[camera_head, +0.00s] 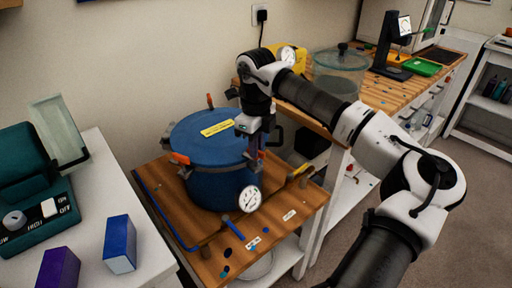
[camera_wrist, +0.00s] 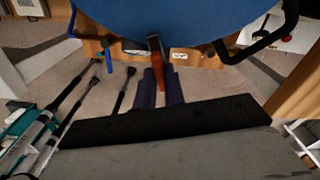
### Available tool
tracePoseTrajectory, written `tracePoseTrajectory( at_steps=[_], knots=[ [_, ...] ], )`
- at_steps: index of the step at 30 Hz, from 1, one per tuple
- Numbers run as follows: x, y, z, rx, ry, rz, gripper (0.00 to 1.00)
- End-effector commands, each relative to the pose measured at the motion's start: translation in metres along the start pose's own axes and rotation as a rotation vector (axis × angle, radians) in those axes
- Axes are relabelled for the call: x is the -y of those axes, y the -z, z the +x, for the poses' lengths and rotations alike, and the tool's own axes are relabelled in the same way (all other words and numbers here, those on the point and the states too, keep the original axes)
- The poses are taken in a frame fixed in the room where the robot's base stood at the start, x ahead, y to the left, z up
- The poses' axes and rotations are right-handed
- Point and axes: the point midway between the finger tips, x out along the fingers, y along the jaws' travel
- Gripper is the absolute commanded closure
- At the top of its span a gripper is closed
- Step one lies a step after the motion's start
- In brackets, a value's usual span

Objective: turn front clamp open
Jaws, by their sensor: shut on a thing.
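The blue pressure pot (camera_head: 215,182) stands on a wooden-topped stand, with its lid (camera_head: 195,138) on. The front clamp (camera_wrist: 155,56) shows in the wrist view as a dark bracket with an orange-red handle at the pot's rim. My gripper (camera_head: 257,150) reaches down beside the near right of the pot's rim. In the wrist view my gripper (camera_wrist: 161,82) has its two dark fingers on either side of the handle, shut on it. In the head view the gripper mostly hides this clamp. Two other orange-handled clamps show at the left (camera_head: 180,158) and back (camera_head: 210,101) of the rim.
A round gauge (camera_head: 250,198) and a yellow-handled valve (camera_head: 298,172) sit at the pot's front right. A blue hose (camera_head: 162,215) lies along the stand's left. A clear-walled vessel (camera_head: 340,75) stands on the bench behind. Boxes stand on the white table at left.

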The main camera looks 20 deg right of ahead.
Motion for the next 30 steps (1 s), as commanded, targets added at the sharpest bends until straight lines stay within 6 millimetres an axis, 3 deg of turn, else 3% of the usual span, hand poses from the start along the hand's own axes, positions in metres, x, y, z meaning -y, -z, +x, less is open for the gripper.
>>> tracePoseTrajectory(
  at_steps=[30],
  knots=[
    [0.0,-0.0004,-0.0007,0.001,0.001,-0.954,1.0]
  ],
)
